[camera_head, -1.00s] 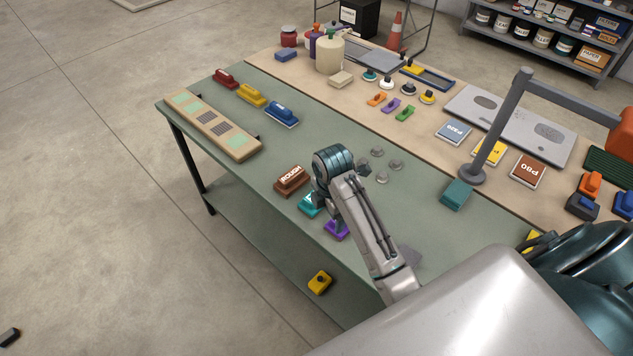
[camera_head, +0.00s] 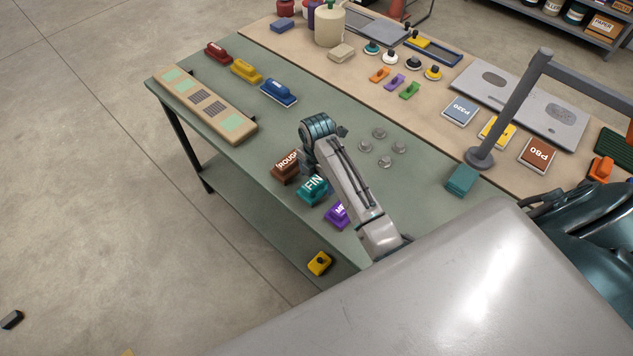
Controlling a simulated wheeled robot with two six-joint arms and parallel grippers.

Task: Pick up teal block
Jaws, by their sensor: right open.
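A teal block (camera_head: 312,189) with a white label starting "FIN" lies near the front edge of the green table, between the brown "ROUGH" block and a purple block. A second, plain teal block (camera_head: 462,180) lies further right at the foot of a grey post. My right gripper (camera_head: 342,131) is mostly hidden behind its own wrist; only a small dark part shows, above the table beyond the "FIN" block. It is open, and I see nothing held. My forearm covers part of the "FIN" block's right side. My left gripper is not in view.
The brown block (camera_head: 286,167) and purple block (camera_head: 337,215) flank the "FIN" block closely. The grey post (camera_head: 510,110) stands on the right. Green tabletop is clear toward the blue block (camera_head: 279,91).

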